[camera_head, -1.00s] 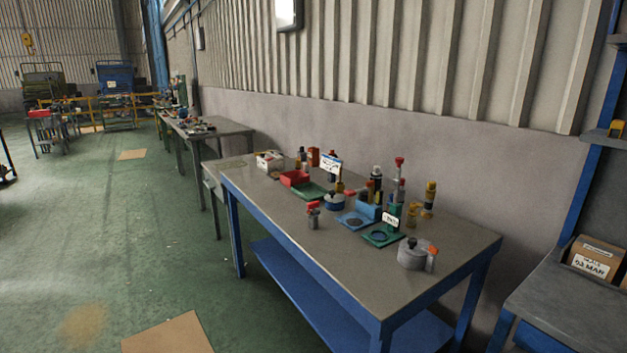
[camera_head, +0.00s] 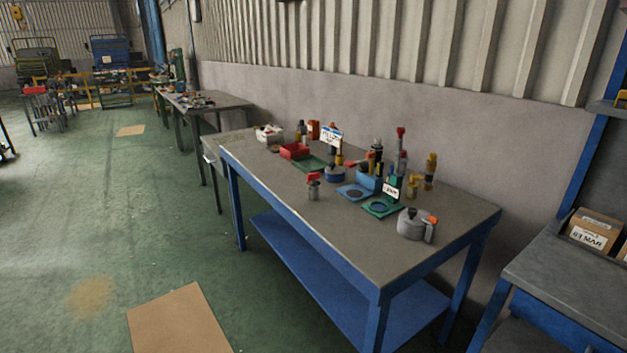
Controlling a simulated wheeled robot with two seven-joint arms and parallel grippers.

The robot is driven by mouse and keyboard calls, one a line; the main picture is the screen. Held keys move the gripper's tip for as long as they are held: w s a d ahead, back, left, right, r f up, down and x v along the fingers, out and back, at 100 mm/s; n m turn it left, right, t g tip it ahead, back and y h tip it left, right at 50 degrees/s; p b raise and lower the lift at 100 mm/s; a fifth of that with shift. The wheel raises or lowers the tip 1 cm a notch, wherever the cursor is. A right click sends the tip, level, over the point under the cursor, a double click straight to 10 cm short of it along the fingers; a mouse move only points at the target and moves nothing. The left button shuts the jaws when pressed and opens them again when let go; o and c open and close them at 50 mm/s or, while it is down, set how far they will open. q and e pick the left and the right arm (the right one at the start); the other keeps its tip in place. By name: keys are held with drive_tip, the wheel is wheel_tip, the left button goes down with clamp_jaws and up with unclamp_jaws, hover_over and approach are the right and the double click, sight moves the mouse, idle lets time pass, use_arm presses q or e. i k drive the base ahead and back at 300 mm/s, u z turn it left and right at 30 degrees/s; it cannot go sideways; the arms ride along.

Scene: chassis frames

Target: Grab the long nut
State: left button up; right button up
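No gripper of mine shows in the head view. I cannot make out a long nut for sure. A grey table with blue legs (camera_head: 330,240) stands ahead and carries many small things. Tall yellow and dark pieces (camera_head: 430,170) stand near its back edge, and a red-topped upright piece (camera_head: 401,142) is beside them. A small grey piece with a red top (camera_head: 313,187) stands alone nearer the front edge. The things are too small to tell which of them is a nut.
A grey round pot (camera_head: 412,224) sits near the table's right end. Another bench with a box (camera_head: 592,231) is at right. The green floor (camera_head: 110,210) at left is mostly clear.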

sight(312, 189)
drive_tip(key=k, duration=0.6)
drive_tip(key=z, duration=0.75)
drive_tip(key=i, duration=0.6)
drive_tip(key=z, duration=0.45)
drive_tip(key=i, duration=1.1)
drive_tip(key=u, duration=0.6)
